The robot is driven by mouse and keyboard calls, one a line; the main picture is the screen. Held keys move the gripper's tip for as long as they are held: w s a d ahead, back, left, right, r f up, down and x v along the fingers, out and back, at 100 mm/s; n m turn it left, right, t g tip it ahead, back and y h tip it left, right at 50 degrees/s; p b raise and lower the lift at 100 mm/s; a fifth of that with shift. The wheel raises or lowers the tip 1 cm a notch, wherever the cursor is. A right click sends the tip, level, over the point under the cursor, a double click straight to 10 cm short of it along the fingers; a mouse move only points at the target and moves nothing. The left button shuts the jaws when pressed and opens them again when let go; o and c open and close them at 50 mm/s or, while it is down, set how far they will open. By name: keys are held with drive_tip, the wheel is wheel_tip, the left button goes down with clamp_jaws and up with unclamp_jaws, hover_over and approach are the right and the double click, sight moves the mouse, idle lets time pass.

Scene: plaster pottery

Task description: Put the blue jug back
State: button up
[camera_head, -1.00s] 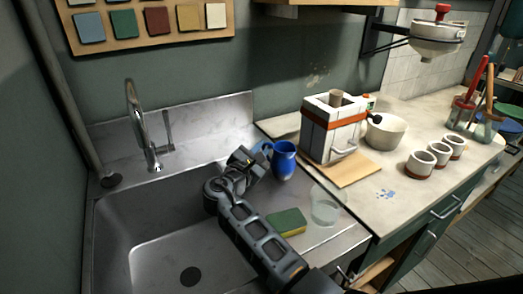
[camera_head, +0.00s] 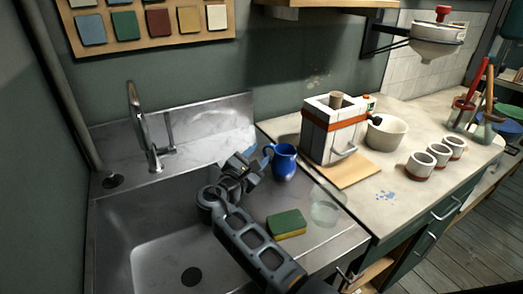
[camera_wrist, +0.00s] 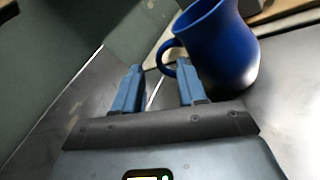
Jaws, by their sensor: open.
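The blue jug (camera_head: 285,162) stands upright on the metal drainboard, right of the sink basin, with its handle to the left. My gripper (camera_head: 256,160) is just left of the jug, at about the height of its handle. In the wrist view the jug (camera_wrist: 222,42) is at the upper right, and its handle is close beyond the right finger. My gripper (camera_wrist: 160,88) is open there, with nothing between its two fingers. I cannot tell whether the right finger touches the handle.
A green and yellow sponge (camera_head: 287,224) and a clear glass (camera_head: 324,213) are on the drainboard in front of the jug. A white boxy machine (camera_head: 332,130) stands on a board to the right. The faucet (camera_head: 142,125) rises behind the basin.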

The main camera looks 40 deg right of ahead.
drive_tip(key=p+v, duration=0.2)
drive_tip(key=v, duration=0.6)
drive_tip(key=shift+r, duration=0.15)
drive_tip(key=shift+s+a, duration=0.3)
drive_tip(key=shift+a, duration=0.35)
